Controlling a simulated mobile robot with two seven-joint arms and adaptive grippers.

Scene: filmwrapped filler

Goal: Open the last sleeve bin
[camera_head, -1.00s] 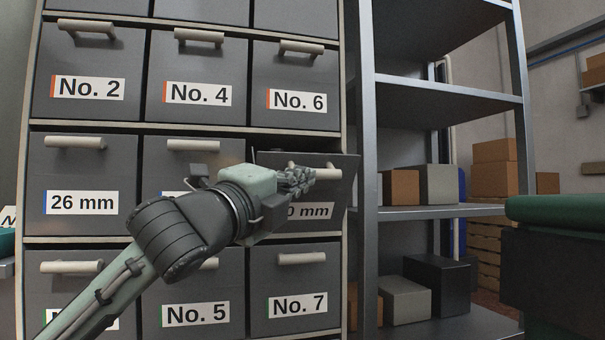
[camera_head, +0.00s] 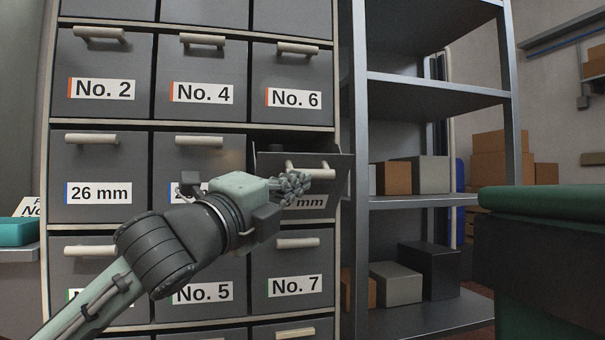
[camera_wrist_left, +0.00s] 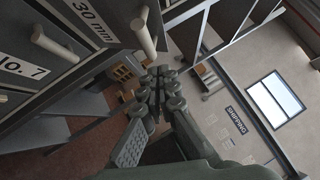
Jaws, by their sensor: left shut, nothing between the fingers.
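The sleeve bin labelled 30 mm (camera_head: 325,163) is in the right column of the cabinet. It stands partly out, its front forward of its neighbours and a dark gap above it. My left gripper (camera_head: 293,186) is in front of it, shut and empty, covering part of its label and handle (camera_head: 322,174). In the left wrist view, the 30 mm label (camera_wrist_left: 92,18) is clear and the pale bar handle (camera_wrist_left: 143,33) is beside the shut fingers (camera_wrist_left: 160,90), not between them. The 26 mm bin (camera_head: 98,170) and the middle bin (camera_head: 200,165) of that row are shut. My right gripper is not seen.
Shut bins with number labels, such as No. 6 (camera_head: 294,98) and No. 7 (camera_head: 295,287), lie above and below. A metal shelf rack (camera_head: 440,90) with boxes stands just right of the cabinet. A dark green-topped object (camera_head: 545,200) is at the right front.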

